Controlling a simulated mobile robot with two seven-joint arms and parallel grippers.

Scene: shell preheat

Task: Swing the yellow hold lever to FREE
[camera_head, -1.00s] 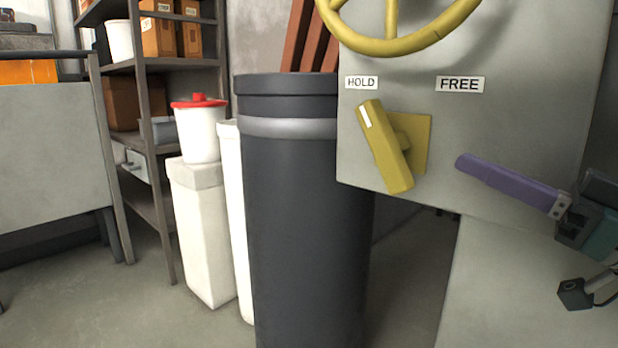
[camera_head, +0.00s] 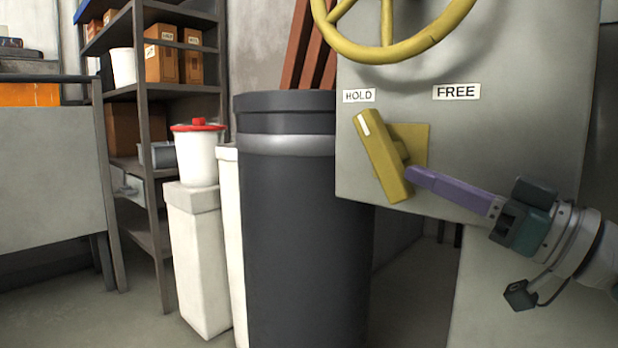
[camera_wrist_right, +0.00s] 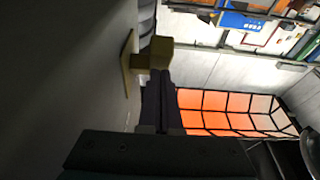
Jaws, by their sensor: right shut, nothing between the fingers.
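The yellow hold lever (camera_head: 383,158) sits on a yellow square plate (camera_head: 417,140) on the grey panel. Its upper end, with a white mark, leans left toward the HOLD label (camera_head: 358,95). The FREE label (camera_head: 457,91) is up and to the right. My right gripper (camera_head: 412,180) is shut and empty, its purple fingers reaching in from the right. Their tips are at the lever's lower end, on its right side, seemingly touching it. In the right wrist view the lever (camera_wrist_right: 160,53) stands just beyond the fingertips (camera_wrist_right: 159,74). My left gripper is not in view.
A yellow handwheel (camera_head: 400,45) is on the panel above the labels. A tall dark drum (camera_head: 300,220) stands left of the panel. White bins, one topped by a red-lidded tub (camera_head: 196,155), and a shelf rack (camera_head: 150,90) are further left.

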